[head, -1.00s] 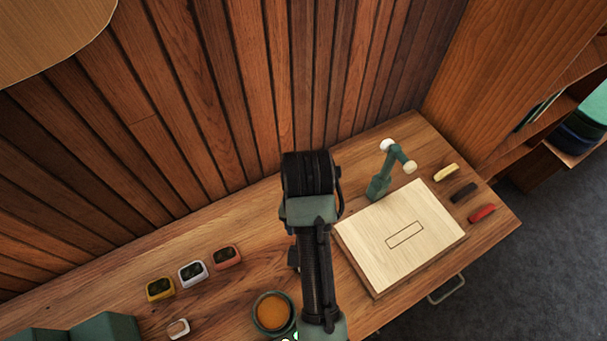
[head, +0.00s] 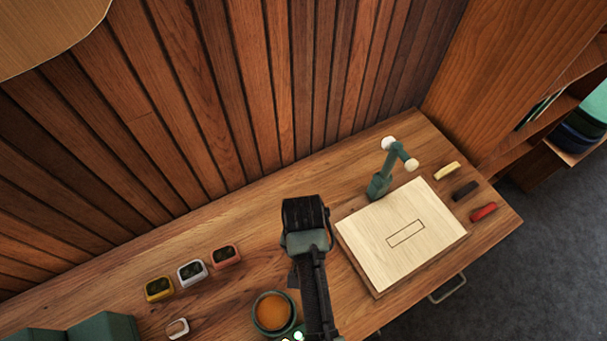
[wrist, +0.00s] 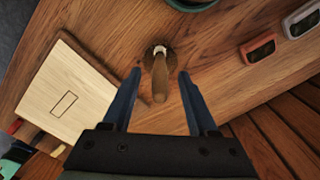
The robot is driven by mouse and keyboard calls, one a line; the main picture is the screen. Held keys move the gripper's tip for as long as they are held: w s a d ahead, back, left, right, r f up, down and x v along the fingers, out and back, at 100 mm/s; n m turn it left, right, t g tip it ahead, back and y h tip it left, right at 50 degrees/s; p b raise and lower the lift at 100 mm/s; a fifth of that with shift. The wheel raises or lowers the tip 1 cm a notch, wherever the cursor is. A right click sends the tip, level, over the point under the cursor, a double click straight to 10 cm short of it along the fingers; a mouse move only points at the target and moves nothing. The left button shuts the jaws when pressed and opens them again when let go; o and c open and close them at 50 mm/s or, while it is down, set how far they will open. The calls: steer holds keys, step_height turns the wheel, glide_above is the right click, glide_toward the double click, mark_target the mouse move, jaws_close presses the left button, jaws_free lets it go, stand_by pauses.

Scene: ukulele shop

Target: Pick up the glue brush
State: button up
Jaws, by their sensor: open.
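The glue brush (wrist: 160,80) shows in the wrist view, with a wooden handle pointing toward my gripper and a pale collar at its far end. It stands on the wooden bench against a dark round patch that may be its base or shadow. My gripper (wrist: 158,75) is open, with one blue finger on each side of the handle and visible gaps between. In the head view my arm and gripper (head: 306,212) are over the bench, and the brush is hidden behind them.
A pale board (head: 375,240) with a drawn rectangle lies right of my gripper. A pot of amber liquid (head: 272,312) is to the left. Small coloured clip-like devices (head: 192,272) and coloured bars (head: 465,190) lie on the bench (head: 250,205).

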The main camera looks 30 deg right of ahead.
steer(key=shift+f, duration=0.8)
jaws_close()
